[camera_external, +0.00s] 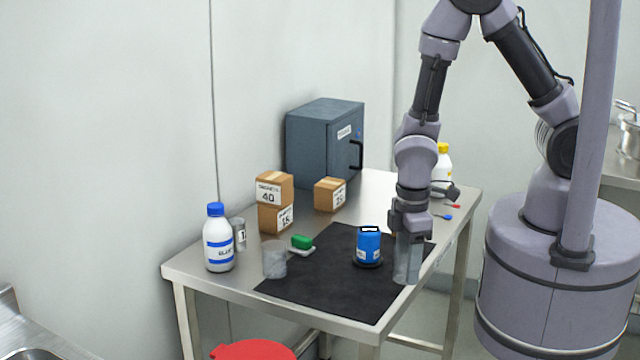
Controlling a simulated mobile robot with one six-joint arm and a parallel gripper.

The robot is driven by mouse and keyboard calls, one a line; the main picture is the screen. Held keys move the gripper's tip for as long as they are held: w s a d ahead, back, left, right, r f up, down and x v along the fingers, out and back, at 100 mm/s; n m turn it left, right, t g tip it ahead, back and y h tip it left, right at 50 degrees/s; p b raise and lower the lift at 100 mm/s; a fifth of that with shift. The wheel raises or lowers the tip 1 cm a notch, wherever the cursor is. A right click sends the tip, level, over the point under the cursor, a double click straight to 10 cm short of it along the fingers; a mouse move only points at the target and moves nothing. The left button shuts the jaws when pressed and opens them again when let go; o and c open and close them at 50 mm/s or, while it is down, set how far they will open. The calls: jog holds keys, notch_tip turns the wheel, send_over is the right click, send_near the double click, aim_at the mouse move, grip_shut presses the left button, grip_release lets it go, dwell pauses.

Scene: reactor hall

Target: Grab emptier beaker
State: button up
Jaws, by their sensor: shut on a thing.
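My gripper (407,235) points straight down at the right side of the black mat (330,300). It is shut on a clear beaker (406,264), which is upright at the mat's right edge. I cannot tell whether this beaker touches the table or hangs just above it. The liquid level in each beaker is too unclear to compare.
A blue container (368,247) stands on the mat left of my gripper. A green block (302,242), a blue-capped bottle (219,240), cardboard boxes (276,218), a grey cabinet (318,145) and a yellow-capped bottle (442,172) share the steel table (200,275). The front mat is clear.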

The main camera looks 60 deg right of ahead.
jog(key=s+p, duration=0.1)
jog(key=p, duration=0.1)
jog(key=s+d+p, duration=0.1)
jog(key=s, duration=0.1)
jog(key=s+p, duration=0.1)
jog(key=p, duration=0.1)
jog(key=shift+s+d+r+p, duration=0.2)
jog(key=shift+d+r+p, duration=0.05)
jog(key=shift+d+p, duration=0.1)
dwell(1.7)
